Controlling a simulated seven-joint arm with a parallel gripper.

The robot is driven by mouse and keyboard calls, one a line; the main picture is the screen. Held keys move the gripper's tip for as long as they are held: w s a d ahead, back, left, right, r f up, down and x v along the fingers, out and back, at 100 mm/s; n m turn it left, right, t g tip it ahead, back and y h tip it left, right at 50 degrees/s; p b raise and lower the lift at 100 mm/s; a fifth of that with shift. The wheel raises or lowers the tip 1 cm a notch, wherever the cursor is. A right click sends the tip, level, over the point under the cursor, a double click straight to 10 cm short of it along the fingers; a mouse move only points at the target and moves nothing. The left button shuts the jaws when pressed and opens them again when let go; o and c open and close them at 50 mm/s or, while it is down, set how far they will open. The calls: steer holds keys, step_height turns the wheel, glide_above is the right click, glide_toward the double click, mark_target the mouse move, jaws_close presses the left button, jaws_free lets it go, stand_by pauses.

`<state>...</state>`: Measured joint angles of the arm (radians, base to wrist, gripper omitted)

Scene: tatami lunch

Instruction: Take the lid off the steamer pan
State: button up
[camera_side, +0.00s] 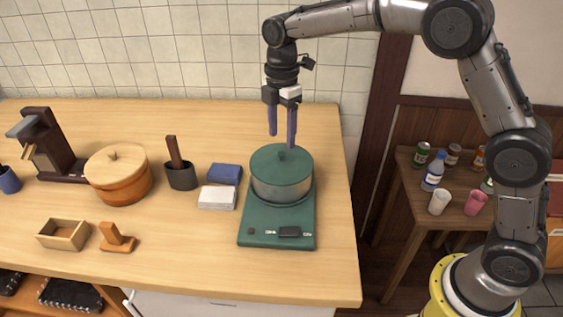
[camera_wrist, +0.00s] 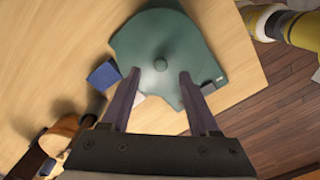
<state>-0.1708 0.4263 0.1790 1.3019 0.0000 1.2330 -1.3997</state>
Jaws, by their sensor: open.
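The steamer pan (camera_side: 283,188) is a grey metal pot standing on a green burner (camera_side: 277,222) near the right end of the counter. Its green lid (camera_side: 268,160) sits on top, with a small round knob (camera_wrist: 161,64) in the middle. My gripper (camera_side: 282,140) is above the lid, pointing down, with its two purple fingers apart. The fingertips look just above the lid, around or close to the knob in the side view. In the wrist view my gripper (camera_wrist: 185,75) is open and empty, and the knob shows beyond the fingertips. I cannot tell whether the fingers touch anything.
Left of the burner are a blue block (camera_side: 225,174), a white block (camera_side: 217,197) and a dark cup (camera_side: 181,177) with a brown handle. An orange lidded pot (camera_side: 119,181) stands farther left. The tiled wall is behind; the counter's right edge is close.

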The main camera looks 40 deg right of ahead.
mark_target(281, 151)
step_height(281, 151, down, 4)
steer(key=shift+a+f, duration=0.1)
steer(key=shift+f, duration=0.1)
jaws_close()
stand_by(0.4)
